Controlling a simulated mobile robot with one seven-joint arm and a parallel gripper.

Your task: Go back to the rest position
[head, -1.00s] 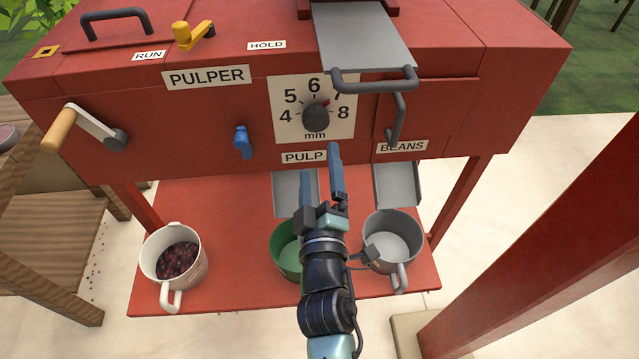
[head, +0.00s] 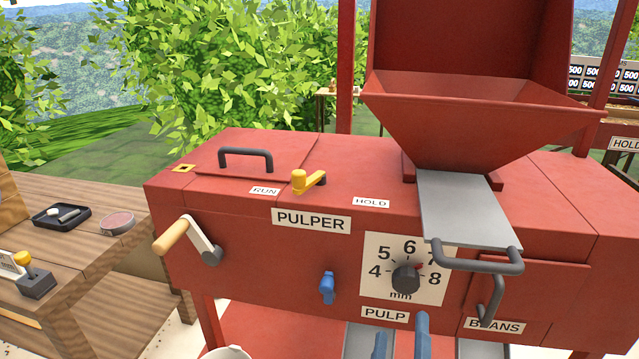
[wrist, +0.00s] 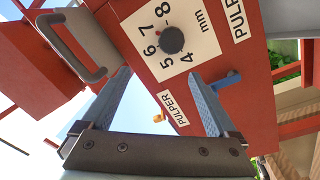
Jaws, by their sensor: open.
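My gripper (head: 401,340) shows at the bottom edge of the head view as two blue fingertips just below the dial, near the PULP label. In the wrist view the two fingers (wrist: 160,88) are spread wide with nothing between them. The red pulper (head: 250,235) stands in front of my gripper. Its dial (head: 405,278) has a red mark near 7, and the dial (wrist: 171,40) also shows in the wrist view beyond the fingers. The rest of my arm is below the head view. I cannot tell from these frames whether any finger touches the machine.
A hopper (head: 480,110) rises above the grey slide plate (head: 465,208). A crank (head: 190,240), a blue lever (head: 327,288), a yellow lever (head: 308,181) and a front handle (head: 491,300) stick out. A wooden table (head: 95,255) stands at left. A white cup's rim (head: 228,353) barely shows below.

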